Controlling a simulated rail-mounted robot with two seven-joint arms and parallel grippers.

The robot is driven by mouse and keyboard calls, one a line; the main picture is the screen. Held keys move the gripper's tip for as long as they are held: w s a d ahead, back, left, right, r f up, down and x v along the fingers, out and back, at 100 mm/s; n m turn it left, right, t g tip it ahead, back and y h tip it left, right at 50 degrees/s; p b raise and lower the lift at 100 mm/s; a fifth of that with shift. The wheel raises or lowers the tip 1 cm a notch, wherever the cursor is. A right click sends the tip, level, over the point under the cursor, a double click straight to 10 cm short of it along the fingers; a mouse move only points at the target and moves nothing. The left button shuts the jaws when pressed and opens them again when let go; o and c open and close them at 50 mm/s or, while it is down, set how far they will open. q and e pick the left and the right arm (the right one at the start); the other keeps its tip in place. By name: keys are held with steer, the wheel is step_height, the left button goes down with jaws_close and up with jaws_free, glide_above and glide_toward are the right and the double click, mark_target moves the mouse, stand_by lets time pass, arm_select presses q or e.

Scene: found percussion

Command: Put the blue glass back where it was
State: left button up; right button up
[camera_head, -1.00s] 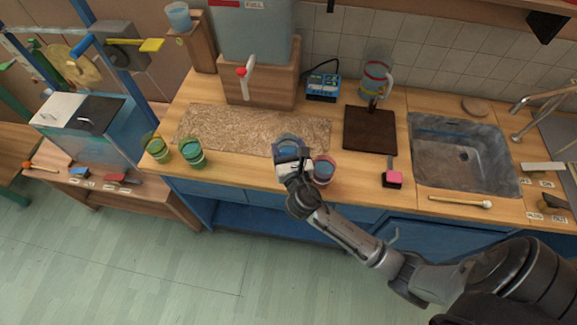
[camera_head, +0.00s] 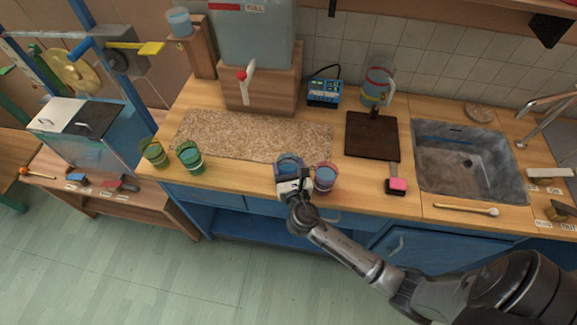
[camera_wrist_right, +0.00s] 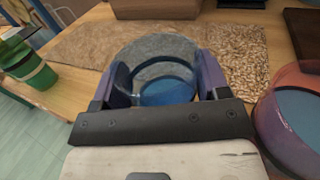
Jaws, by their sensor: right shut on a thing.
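The blue glass (camera_head: 289,163) is in my right gripper (camera_head: 292,184), at the front edge of the speckled mat (camera_head: 225,135), just left of the red glass (camera_head: 325,176). In the right wrist view, the blue glass (camera_wrist_right: 167,70) is upright between the two fingers, which are shut on it. Its blue content shows inside. I cannot tell whether its base touches the counter. The red glass also shows at the right of the wrist view (camera_wrist_right: 290,118), close beside the right finger. My left gripper is not in view.
A green glass (camera_head: 190,156) and a yellow-green glass (camera_head: 154,152) stand to the left on the wooden counter. Bare counter lies between the green and blue glasses.

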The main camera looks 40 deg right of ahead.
steer(key=o, duration=0.7)
steer(key=shift+f, duration=0.15)
steer(key=o, duration=0.5)
